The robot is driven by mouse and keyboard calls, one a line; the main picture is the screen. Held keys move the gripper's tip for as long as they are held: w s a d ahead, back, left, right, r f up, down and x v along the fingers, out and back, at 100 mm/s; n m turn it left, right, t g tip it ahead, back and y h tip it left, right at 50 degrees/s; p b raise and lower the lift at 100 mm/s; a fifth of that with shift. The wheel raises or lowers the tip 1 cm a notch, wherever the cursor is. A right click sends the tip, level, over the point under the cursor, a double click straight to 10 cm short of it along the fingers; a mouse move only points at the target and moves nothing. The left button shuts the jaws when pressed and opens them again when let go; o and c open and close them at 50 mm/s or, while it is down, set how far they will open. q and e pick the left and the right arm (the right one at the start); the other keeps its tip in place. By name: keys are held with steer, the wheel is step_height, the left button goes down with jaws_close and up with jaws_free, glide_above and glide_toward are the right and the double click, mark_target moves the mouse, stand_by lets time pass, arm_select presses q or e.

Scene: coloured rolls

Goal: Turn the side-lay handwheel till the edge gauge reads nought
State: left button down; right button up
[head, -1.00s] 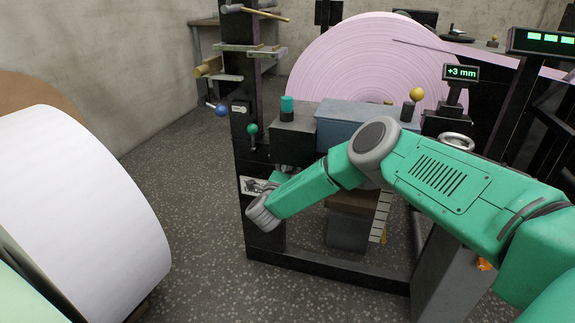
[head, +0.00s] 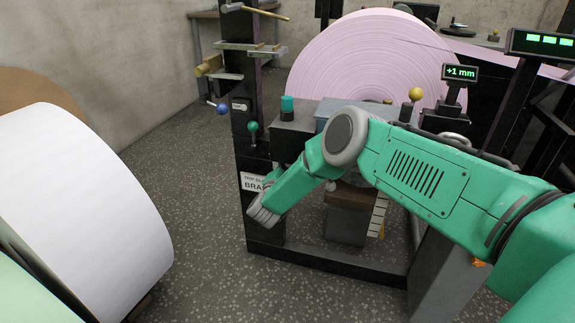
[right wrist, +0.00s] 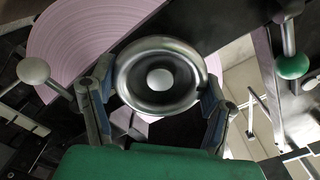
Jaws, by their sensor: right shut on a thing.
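The edge gauge (head: 460,73) reads +1 mm in green figures, at the upper right of the head view. In the right wrist view a silver handwheel (right wrist: 160,47) with a pale hub faces the camera. My right gripper (right wrist: 160,80) is shut on this handwheel, one finger at each side of its rim. My left gripper is out of view.
A pink roll (head: 345,60) stands behind the machine; a white roll (head: 75,215) stands at left. A green knob (head: 252,127) and a BRAKE label (head: 254,182) are near my wrist. Floor between is clear.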

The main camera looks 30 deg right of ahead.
steer(key=shift+d+r+n, duration=0.1)
steer(key=shift+d+n, duration=0.25)
steer(key=shift+n, duration=0.25)
steer(key=shift+r, duration=0.1)
steer(key=o, duration=1.1)
steer(key=shift+o, duration=0.3)
steer(key=shift+f, duration=0.2)
steer(key=shift+a+n, duration=0.1)
steer(key=shift+n, duration=0.2)
steer(key=v, duration=1.1)
steer(key=shift+s+a, duration=0.2)
steer(key=shift+a, duration=0.05)
